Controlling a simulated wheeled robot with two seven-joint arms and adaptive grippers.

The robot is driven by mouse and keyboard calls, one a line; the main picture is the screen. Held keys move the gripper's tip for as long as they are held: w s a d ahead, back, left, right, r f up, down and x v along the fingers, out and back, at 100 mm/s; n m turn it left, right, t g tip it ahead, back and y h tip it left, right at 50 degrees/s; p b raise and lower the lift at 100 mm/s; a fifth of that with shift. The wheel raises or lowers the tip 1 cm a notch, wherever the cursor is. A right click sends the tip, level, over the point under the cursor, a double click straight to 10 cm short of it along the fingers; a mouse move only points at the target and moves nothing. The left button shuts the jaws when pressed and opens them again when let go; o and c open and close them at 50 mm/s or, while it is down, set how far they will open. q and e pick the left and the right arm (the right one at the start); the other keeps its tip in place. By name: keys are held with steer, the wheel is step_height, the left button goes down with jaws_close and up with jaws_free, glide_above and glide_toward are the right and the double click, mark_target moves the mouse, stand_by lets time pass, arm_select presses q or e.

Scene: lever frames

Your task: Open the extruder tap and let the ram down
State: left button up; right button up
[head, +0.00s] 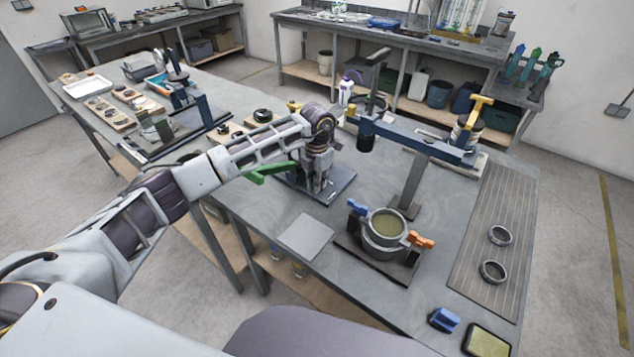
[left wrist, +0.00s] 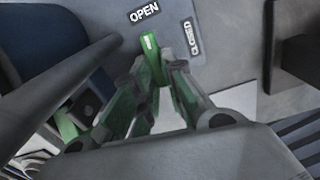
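My left gripper (head: 318,186) points down over a dark base plate (head: 340,188) near the middle of the bench. A green handle (head: 268,172) sticks out to the left beside it. In the left wrist view the fingers (left wrist: 160,68) close together on a green tap handle (left wrist: 149,44) with a white mark. The handle's tip points nearly toward the OPEN label (left wrist: 143,12); the CLOSED label (left wrist: 193,38) lies to its right. The gripper and arm hide much of the fixture. I cannot make out the ram clearly. My right gripper is out of view.
A blue lever arm (head: 415,138) on a grey post stands behind a round pot (head: 385,232) with blue and orange clamps. A grey square plate (head: 306,237) lies in front. Two rings (head: 492,272) rest on a ribbed mat (head: 497,215) at right.

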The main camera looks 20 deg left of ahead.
arm_select(q)
jaws_close()
steer(key=shift+n, duration=0.4)
steer(key=shift+d+n, duration=0.1)
steer(key=shift+n, duration=0.2)
steer(key=o, duration=0.6)
jaws_free()
steer(key=shift+r, duration=0.1)
steer(key=shift+r, duration=5.9)
